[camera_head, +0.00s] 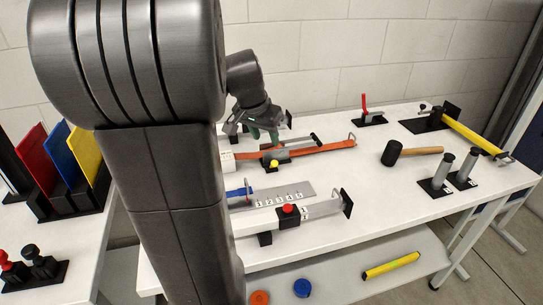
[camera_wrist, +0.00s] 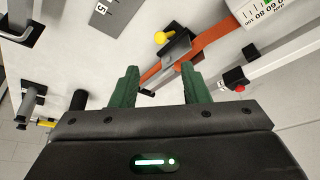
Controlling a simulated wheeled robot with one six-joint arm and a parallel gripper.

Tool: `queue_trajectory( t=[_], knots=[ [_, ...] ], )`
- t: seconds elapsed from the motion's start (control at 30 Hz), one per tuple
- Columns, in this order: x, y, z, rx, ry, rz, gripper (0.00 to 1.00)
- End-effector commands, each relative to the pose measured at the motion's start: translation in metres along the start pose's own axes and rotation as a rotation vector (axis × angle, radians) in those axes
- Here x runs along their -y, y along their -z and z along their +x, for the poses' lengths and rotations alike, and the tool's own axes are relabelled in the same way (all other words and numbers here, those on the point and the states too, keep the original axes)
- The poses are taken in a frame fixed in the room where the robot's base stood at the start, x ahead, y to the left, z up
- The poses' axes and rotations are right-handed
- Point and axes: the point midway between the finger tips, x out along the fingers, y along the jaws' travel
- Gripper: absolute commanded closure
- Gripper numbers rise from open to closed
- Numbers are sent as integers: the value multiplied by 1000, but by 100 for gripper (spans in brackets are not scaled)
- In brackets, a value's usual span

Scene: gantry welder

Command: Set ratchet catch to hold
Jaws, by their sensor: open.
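An orange strap (camera_head: 325,149) runs across the white table in the head view and passes through a dark ratchet body (camera_head: 275,156). A small yellow knob (camera_head: 274,163) sits on the ratchet's near side; in the wrist view the yellow knob (camera_wrist: 161,38) is beyond the fingertips, beside the grey ratchet metal (camera_wrist: 176,47). The orange strap also shows in the wrist view (camera_wrist: 213,38). My gripper (camera_head: 264,135) is above and behind the ratchet. In the wrist view my gripper (camera_wrist: 158,69) has its green fingers apart, with nothing held between them. The exact catch position cannot be told.
In front of the strap are a numbered plate with a blue lever (camera_head: 240,192) and a rail with a red button (camera_head: 288,209). Table between strap and mallet is clear.

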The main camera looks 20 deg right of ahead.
Motion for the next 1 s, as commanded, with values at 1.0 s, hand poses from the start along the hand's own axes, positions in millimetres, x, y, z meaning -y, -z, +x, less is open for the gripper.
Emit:
queue_trajectory(
  t=[1.0],
  knots=[
    [0, -1, 123, 2, 0, -1, 58]
  ],
)
